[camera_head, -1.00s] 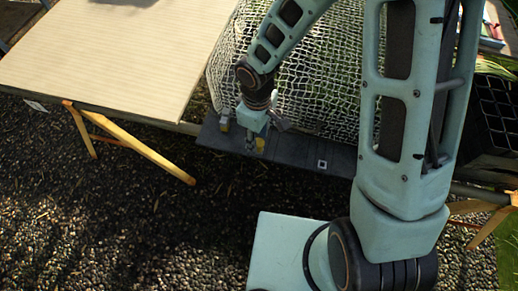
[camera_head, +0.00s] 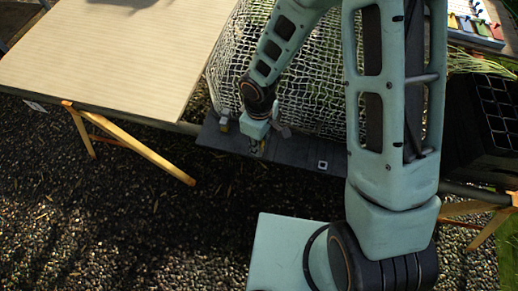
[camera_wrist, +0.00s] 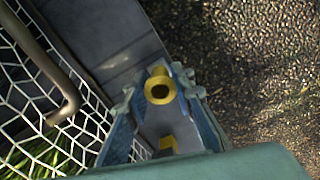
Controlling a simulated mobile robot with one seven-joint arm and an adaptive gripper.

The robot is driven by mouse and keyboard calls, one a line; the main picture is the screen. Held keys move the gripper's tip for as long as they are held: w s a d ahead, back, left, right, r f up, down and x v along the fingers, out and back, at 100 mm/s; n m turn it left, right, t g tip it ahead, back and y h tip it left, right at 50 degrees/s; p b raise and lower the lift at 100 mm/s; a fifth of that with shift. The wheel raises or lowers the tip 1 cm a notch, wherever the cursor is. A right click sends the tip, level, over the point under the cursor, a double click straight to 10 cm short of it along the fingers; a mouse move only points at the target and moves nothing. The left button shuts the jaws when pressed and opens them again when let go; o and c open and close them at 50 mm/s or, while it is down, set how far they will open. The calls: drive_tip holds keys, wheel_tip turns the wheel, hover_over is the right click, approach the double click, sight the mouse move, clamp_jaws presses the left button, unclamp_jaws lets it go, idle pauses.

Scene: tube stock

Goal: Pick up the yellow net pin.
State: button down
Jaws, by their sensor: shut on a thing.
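The yellow net pin (camera_wrist: 160,86) shows in the wrist view as a yellow piece with a round, dark-centred end. It sits between the two fingers of my gripper (camera_wrist: 163,95), which are shut on it. In the head view my gripper (camera_head: 257,148) points down over the dark grey board (camera_head: 305,156) at the front of the net. The pin is too small there to make out clearly. Another yellow part (camera_wrist: 168,143) shows lower between the fingers; I cannot tell whether it belongs to the pin.
A white net (camera_head: 315,85) rises behind the board, and a bent brown rod (camera_wrist: 58,80) is beside it in the wrist view. A pale tabletop (camera_head: 100,60) is at left, a black cell tray (camera_head: 490,110) at right. Gravel (camera_head: 130,220) lies in front.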

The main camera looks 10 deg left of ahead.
wheel_tip(320, 180, up, 10)
drive_tip(key=shift+r+p, duration=0.1)
drive_tip(key=shift+p, duration=0.75)
